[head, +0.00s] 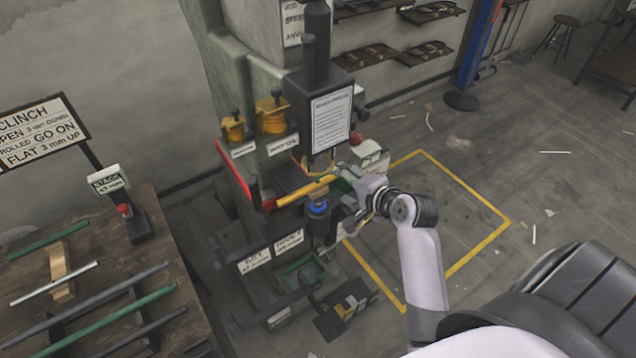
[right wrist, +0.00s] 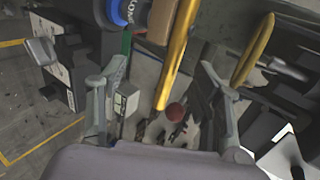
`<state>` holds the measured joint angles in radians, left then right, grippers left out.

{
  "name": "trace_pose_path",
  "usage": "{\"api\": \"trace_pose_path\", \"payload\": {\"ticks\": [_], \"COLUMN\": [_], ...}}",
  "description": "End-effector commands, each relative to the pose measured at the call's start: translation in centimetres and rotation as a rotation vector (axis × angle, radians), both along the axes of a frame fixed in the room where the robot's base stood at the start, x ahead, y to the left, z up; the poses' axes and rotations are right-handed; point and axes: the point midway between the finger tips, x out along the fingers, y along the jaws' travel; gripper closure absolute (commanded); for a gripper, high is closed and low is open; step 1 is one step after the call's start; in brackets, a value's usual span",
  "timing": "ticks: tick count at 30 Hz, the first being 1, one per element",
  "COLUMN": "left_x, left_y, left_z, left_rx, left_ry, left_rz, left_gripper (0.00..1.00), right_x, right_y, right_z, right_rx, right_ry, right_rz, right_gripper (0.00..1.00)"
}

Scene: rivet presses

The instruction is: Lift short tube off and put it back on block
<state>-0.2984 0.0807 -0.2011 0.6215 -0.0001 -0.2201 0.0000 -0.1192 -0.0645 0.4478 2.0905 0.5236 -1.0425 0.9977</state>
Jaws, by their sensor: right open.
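A short yellow tube (head: 305,191) lies slanted at the press, just above a blue-ringed post (head: 319,209). In the right wrist view the yellow tube (right wrist: 178,52) runs down between my gripper's fingers. A brown block (right wrist: 161,20) shows beside its upper part, near the blue ring (right wrist: 118,12); I cannot tell whether the tube touches it. My right gripper (head: 343,197) is open at the tube's right end, its fingers apart on both sides (right wrist: 160,80). My left gripper is not in view.
The press head (head: 322,115) hangs close above the tube. Yellow spools (head: 272,116) stand on the press behind it. A wooden table (head: 190,335) at left holds several tubes and a sign (head: 40,128). The yellow-outlined floor (head: 455,215) at right is mostly clear.

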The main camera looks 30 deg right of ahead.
Motion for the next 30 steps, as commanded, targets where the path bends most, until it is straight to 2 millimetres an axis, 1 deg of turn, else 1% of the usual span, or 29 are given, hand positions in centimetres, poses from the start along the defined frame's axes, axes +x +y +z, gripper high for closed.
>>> {"api": "trace_pose_path", "payload": {"ticks": [1,6,14,17,30], "left_x": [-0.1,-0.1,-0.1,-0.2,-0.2], "left_y": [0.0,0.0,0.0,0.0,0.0], "left_z": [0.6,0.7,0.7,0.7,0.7], "left_rx": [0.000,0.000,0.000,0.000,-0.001], "left_ry": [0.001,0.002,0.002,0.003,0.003], "left_rz": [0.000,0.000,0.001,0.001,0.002], "left_gripper": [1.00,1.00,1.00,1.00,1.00], "right_x": [0.8,2.2,2.5,2.5,2.4], "right_y": [0.3,0.3,0.3,0.3,0.3], "right_z": [-0.1,-1.2,-1.4,-1.4,-1.4], "right_rx": [0.003,0.001,0.000,0.000,0.001], "right_ry": [0.000,0.001,0.000,0.000,0.001], "right_rz": [0.001,-0.001,-0.001,-0.001,-0.001], "right_gripper": [0.40,0.40,0.40,0.46,0.75]}}
